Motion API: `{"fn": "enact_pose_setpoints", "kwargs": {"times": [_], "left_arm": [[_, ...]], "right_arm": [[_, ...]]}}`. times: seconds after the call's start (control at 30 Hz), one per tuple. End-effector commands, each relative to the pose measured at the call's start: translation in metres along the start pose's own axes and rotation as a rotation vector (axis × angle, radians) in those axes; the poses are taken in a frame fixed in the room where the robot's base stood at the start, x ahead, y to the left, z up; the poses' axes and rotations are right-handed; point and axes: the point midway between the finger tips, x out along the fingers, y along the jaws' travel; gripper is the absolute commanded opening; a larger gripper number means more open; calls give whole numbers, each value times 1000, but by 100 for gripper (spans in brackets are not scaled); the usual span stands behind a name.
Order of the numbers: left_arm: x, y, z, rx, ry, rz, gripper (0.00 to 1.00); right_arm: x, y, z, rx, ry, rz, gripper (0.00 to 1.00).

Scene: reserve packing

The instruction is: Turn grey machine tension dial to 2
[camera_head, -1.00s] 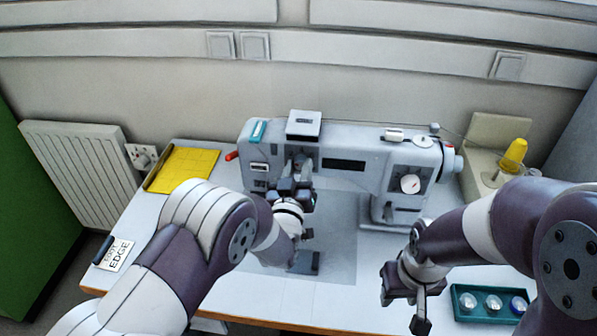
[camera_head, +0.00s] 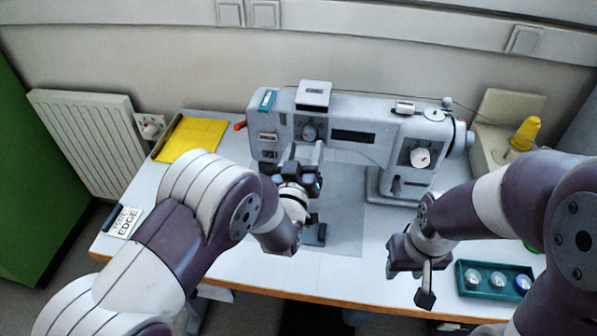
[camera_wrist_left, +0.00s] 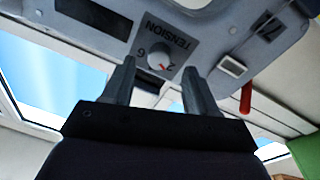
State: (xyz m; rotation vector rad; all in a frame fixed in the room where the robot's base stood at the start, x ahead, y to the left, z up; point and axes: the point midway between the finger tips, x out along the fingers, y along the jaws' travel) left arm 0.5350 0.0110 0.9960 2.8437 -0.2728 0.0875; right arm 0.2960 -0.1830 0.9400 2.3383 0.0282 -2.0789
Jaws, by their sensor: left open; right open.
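The grey sewing machine (camera_head: 350,115) stands at the back of the table. Its tension dial (camera_head: 309,131) is on the left end of the front; in the left wrist view the dial (camera_wrist_left: 160,55) appears upside down, under the word TENSION, with the figures 2 and 6 showing. The dial's red mark points near the 2. My left gripper (camera_head: 302,160) is open just below and in front of the dial, apart from it, its fingers on either side of it in the wrist view. My right gripper (camera_head: 428,280) is open and empty over the table's front right.
A second white dial (camera_head: 420,157) is on the machine's right pillar. A red lever (camera_head: 240,125) sticks out at its left. A teal tray (camera_head: 493,279) with bobbins lies front right, and a yellow thread cone (camera_head: 525,134) stands back right. A yellow mat (camera_head: 192,138) lies back left.

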Motion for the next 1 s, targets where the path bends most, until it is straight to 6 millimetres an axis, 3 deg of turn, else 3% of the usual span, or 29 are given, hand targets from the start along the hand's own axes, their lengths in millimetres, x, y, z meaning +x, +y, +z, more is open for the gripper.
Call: {"fn": "enact_pose_setpoints", "kwargs": {"times": [0.2,0.37,0.93,1.0], "left_arm": [[-60,0,2,0,-3,3,58],[-84,0,1,0,-1,2,58],[-91,0,0,2,-1,1,58],[-91,-2,10,13,-46,-8,58]], "right_arm": [[8,0,1,0,0,0,43],[9,0,1,0,0,0,43],[9,0,1,0,0,0,43],[9,0,1,0,0,0,43]]}}
